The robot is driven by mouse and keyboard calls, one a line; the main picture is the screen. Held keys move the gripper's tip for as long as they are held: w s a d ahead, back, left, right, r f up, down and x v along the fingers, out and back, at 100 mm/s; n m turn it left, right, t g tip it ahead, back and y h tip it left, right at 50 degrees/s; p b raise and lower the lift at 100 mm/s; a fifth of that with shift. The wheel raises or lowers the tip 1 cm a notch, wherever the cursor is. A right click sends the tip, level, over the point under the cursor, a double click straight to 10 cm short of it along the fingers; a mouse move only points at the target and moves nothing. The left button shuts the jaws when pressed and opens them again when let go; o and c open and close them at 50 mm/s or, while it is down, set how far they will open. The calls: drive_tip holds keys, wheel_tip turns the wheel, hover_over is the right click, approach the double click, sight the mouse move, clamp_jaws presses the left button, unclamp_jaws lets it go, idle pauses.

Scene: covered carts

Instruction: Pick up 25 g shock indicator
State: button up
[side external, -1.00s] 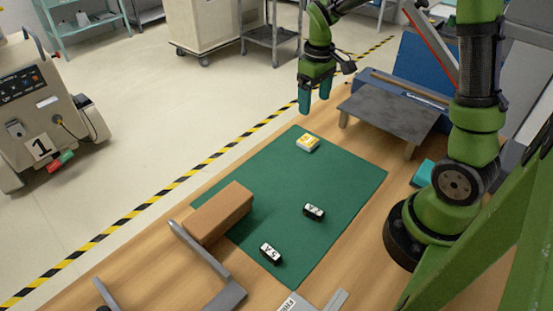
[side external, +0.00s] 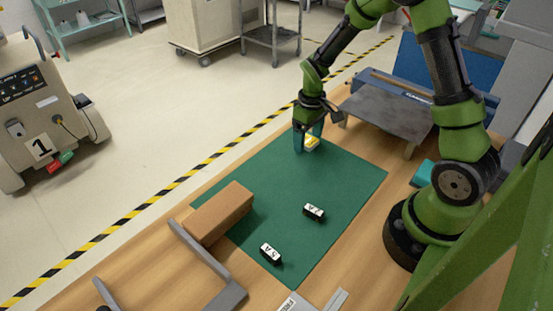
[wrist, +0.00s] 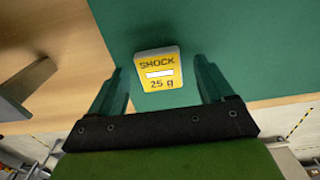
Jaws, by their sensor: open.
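The 25 g shock indicator (wrist: 159,68) is a small yellow and white block lettered "SHOCK 25 g". It lies on the green mat (side external: 340,174), near its far edge. In the side view the indicator (side external: 312,142) is partly hidden by my gripper (side external: 308,143). In the wrist view my gripper (wrist: 162,95) is open, with one teal finger on each side of the indicator's near end and nothing held. Whether the fingers touch the mat cannot be told.
Two black blocks with white labels, one farther (side external: 314,212) and one nearer (side external: 270,253), lie on the mat. A brown block (side external: 220,212) sits at its left edge. A grey raised plate (side external: 388,115) stands behind right. The mat between is clear.

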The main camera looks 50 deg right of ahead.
drive_tip(key=shift+c, duration=0.3)
drive_tip(key=c, duration=1.1)
drive_tip(key=shift+o, duration=0.2)
drive_tip(key=shift+r, duration=0.15)
